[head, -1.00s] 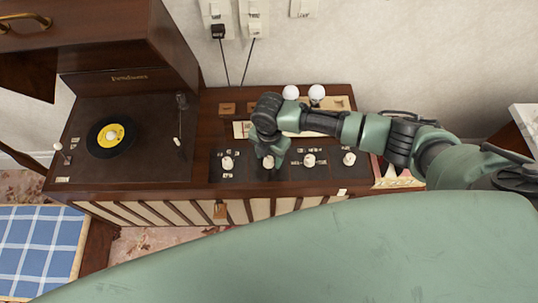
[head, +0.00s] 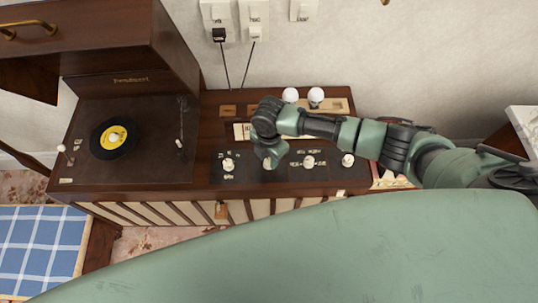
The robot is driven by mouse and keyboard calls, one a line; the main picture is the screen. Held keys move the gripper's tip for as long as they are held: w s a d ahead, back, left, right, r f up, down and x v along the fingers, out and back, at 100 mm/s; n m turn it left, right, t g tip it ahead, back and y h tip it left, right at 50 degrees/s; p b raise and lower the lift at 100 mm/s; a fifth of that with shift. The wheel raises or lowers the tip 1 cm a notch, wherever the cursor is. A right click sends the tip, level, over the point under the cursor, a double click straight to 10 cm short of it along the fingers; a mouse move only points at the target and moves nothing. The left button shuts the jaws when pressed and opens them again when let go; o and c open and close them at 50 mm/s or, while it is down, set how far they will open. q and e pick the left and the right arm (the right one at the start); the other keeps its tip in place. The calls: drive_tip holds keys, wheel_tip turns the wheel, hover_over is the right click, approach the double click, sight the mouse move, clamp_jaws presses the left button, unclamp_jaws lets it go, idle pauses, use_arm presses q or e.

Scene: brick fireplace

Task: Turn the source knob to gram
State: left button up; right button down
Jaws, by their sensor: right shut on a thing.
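The dark control panel (head: 248,178) on the wooden record-player cabinet has a row of white knobs with labels too small to read. My right gripper (head: 269,162) points down at the second knob from the left and is shut on it. The gripper hides most of that knob, so its pointing direction cannot be told. The left knob (head: 228,164), the third knob (head: 308,161) and the right knob (head: 348,160) stand free beside it. My left gripper is not in view.
A turntable with a black record (head: 114,139) is at the left under a raised lid (head: 115,45). Two white bulb-like round things (head: 316,95) stand behind my right arm. Two cords hang from wall sockets (head: 255,20). A blue checked cloth (head: 35,250) lies at lower left.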

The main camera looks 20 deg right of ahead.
sight(269, 161)
drive_tip(key=m+p, duration=0.4)
drive_tip(key=m, duration=0.1)
drive_tip(key=shift+s+r+m, duration=0.1)
drive_tip(key=shift+r+m, duration=0.1)
drive_tip(key=shift+m, duration=0.1)
drive_tip(key=shift+f+m+p, duration=0.15)
drive_tip(key=shift+m+p, duration=0.95)
drive_tip(key=shift+m, duration=1)
drive_tip(key=c, duration=1.1)
unclamp_jaws()
drive_tip(key=shift+r, duration=3.9)
